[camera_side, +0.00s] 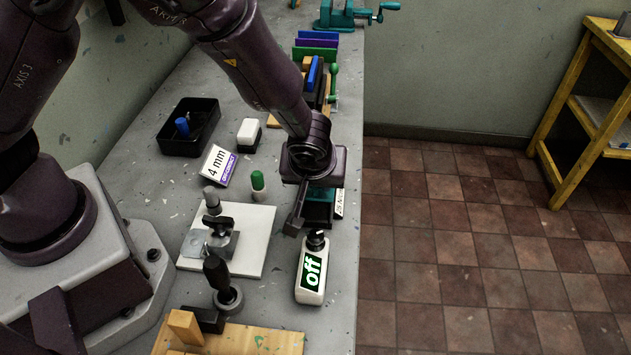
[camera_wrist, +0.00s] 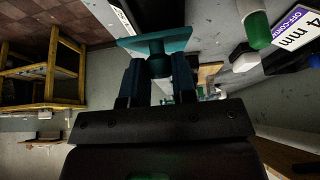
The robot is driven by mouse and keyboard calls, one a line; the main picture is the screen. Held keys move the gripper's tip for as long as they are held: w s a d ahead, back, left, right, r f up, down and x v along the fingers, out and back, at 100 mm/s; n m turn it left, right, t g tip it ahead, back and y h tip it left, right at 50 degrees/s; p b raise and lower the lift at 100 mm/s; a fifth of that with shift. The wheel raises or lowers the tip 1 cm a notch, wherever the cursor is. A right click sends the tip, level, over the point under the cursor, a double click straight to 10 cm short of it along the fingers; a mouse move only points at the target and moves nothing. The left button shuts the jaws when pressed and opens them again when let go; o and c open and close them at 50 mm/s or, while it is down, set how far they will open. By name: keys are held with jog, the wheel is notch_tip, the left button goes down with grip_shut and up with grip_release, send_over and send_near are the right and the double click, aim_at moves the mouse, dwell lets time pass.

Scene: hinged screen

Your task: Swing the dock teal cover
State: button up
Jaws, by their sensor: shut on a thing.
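The teal cover (camera_wrist: 150,42) shows in the wrist view as a flat, tilted plate with a round teal stub below it. My gripper (camera_wrist: 158,72) has a finger on each side of this stub and is shut on it. In the side view, my gripper (camera_side: 297,215) is low over the bench near its right edge. A dark box with teal parts (camera_side: 319,212), which looks like the dock, sits just beside and behind it. My wrist hides much of it, and I cannot tell the cover's angle from there.
A white plate with a clamp fixture (camera_side: 250,250), a green-capped item (camera_side: 258,188) and a "4 mm" sign (camera_side: 216,165) are to the left. The bench's right edge is near.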

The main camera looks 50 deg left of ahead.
jog(key=shift+w+a+r, duration=0.35)
jog(key=shift+r, duration=0.2)
jog(key=shift+w+a+r, duration=0.3)
jog(key=shift+r, duration=0.2)
jog(key=shift+w+a+r, duration=1)
jog(key=shift+w+a, duration=0.05)
jog(key=shift+w+a+r, duration=0.3)
jog(key=shift+w+a, duration=0.3)
jog(key=shift+w+a+r, duration=0.3)
jog(key=shift+w+a, duration=0.25)
